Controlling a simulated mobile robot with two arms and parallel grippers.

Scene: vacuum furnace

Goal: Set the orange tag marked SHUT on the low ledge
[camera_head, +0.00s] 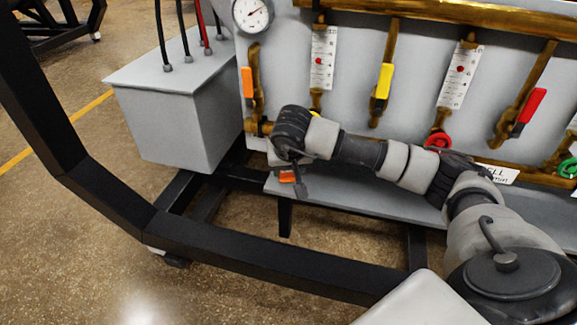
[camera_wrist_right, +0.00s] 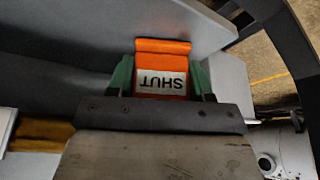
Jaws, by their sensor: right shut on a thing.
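The orange tag (camera_wrist_right: 163,47) shows in the right wrist view, with a white label reading SHUT upside down. My right gripper (camera_wrist_right: 162,80) is shut on it, with a green finger at each side. In the head view the right gripper (camera_head: 292,180) points down at the left end of the low grey ledge (camera_head: 350,194). A bit of the orange tag (camera_head: 287,176) shows beside the gripper there; the rest is hidden. I cannot tell whether the tag touches the ledge. My left gripper is not in view.
Above the ledge stands a grey panel with brass pipes, a gauge (camera_head: 253,14), and valves with orange (camera_head: 247,82), yellow (camera_head: 384,80) and red (camera_head: 532,104) handles. A grey box (camera_head: 175,110) stands left. A black frame (camera_head: 250,262) runs in front. My right arm covers part of the ledge.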

